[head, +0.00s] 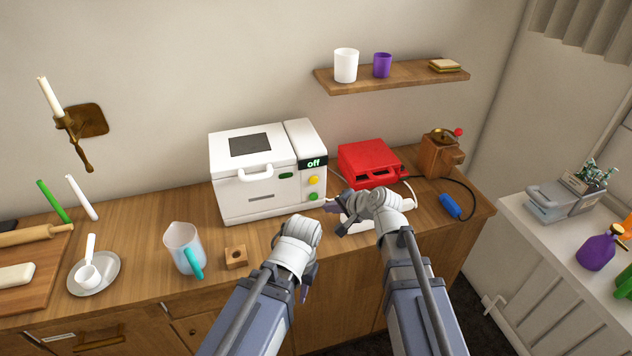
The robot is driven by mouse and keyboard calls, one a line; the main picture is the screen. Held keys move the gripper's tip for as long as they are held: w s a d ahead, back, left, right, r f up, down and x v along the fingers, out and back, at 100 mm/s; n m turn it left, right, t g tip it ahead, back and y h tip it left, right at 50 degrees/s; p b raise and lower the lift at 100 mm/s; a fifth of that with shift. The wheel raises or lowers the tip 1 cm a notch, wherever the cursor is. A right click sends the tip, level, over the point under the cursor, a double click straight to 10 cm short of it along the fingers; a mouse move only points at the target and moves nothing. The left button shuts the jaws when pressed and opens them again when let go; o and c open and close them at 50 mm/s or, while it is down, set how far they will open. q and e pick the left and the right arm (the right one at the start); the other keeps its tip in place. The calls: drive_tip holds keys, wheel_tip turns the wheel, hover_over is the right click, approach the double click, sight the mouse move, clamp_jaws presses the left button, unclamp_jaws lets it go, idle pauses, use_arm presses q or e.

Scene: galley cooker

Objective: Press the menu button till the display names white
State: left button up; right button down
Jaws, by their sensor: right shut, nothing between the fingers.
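The white bread-maker-like machine (252,178) stands on the wooden counter against the wall. Its dark display (313,163) reads "off" in green letters. Below the display are a yellow round button (313,181) and a green round button (313,196). I see no readable label on them, so I cannot tell which is the menu button. My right gripper (338,219) is shut and empty, just right of and in front of the machine's lower right corner, apart from the buttons. My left gripper (308,281) is lower, near the counter's front edge; its fingers are mostly hidden by its wrist.
A red appliance (368,160) and a wooden grinder (440,155) stand right of the machine. A white object (362,224) lies partly behind my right gripper. A jug (183,245) and a wooden block (236,257) stand front left. A shelf (395,77) hangs above.

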approach(313, 184)
drive_tip(key=shift+s+f+x, duration=0.15)
drive_tip(key=shift+x, duration=0.75)
drive_tip(key=shift+s+f+x, duration=0.15)
drive_tip(key=shift+x, duration=0.75)
drive_tip(key=shift+s+f+x, duration=0.1)
drive_tip(key=shift+s+x, duration=0.1)
drive_tip(key=shift+x, duration=0.7)
drive_tip(key=shift+w, duration=0.1)
drive_tip(key=shift+w+a, duration=0.1)
drive_tip(key=shift+w, duration=0.2)
drive_tip(key=shift+w+a, duration=0.15)
drive_tip(key=shift+w, duration=0.25)
idle(0.6)
drive_tip(key=shift+s, duration=0.2)
drive_tip(key=shift+s+d, duration=0.3)
drive_tip(key=shift+s, duration=0.35)
